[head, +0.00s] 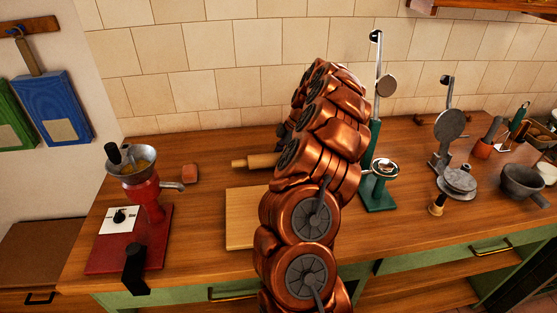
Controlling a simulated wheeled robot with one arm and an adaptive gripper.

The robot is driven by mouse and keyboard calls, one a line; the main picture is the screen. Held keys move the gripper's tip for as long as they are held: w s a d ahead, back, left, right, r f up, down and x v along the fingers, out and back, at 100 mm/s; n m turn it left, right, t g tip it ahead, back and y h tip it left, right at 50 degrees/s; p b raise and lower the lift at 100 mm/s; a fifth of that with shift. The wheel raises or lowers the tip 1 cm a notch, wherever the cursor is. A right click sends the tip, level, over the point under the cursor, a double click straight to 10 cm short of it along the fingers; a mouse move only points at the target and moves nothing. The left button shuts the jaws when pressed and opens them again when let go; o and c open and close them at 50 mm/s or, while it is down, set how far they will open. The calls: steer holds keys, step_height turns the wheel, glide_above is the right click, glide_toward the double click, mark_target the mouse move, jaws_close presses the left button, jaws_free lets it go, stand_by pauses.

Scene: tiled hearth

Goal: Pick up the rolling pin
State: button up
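The rolling pin (262,161) is light wood and lies on the wooden counter in the head view, just behind a pale board. Its left handle and part of its body show; its right part is hidden behind my copper-coloured arm. My arm rises from the bottom middle and bends over at the back. A small dark part at the arm's far end, which may be my gripper (283,131), shows just behind the rolling pin in the picture. Its fingers cannot be made out, and I cannot tell whether it touches anything.
A pale board (240,217) lies in front of the pin. A red grinder (147,195) and a small reddish block (191,172) are left. A green-based press (377,190), a grey press (456,180) and a mortar (522,181) stand right. A tiled wall closes the back.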

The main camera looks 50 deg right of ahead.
steer(key=c, duration=0.9)
